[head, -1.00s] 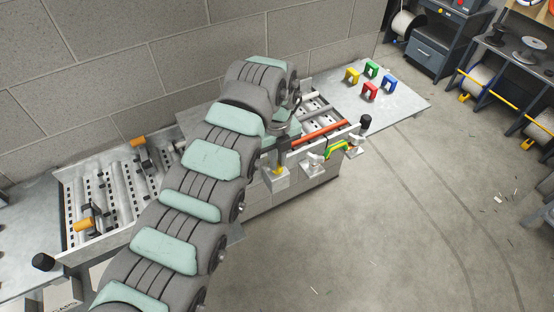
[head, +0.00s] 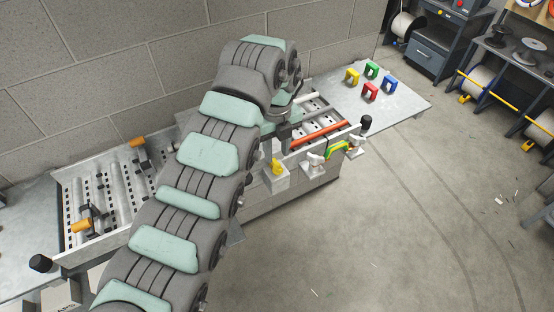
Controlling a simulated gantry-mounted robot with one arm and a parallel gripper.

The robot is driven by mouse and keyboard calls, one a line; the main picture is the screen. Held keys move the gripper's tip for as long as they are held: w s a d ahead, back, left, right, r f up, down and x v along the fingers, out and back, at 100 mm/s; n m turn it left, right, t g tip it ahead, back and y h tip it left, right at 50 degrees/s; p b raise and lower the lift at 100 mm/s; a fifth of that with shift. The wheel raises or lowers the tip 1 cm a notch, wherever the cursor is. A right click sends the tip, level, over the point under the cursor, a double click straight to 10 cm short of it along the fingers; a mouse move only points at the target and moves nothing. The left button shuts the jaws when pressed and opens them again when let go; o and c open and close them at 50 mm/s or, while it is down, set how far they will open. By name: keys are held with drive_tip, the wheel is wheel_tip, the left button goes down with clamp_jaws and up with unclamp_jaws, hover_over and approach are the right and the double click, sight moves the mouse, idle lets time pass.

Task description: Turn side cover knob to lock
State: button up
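A yellow knob (head: 277,167) sits on a grey block on the front side of the machine (head: 300,178), and its upper part is now clear of the gripper. It is small, so I cannot tell whether it stands at lock. My gripper (head: 284,133) is just above and behind the knob, apart from it as far as I can see. Its fingers are dark, small and partly hidden by my arm, so I cannot tell whether they are open. Right of the knob, a green and yellow curved handle (head: 338,149) spans two pale brackets.
An orange-red bar (head: 320,134) lies along the machine top, with a black post knob (head: 366,121) at its right corner. Yellow, green, red and blue blocks (head: 370,91) stand on the right table. A slotted roller bed (head: 110,195) lies left.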

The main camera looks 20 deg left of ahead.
sight(277, 163)
wheel_tip(277, 163, up, 7)
drive_tip(key=shift+f, duration=0.15)
idle(0.6)
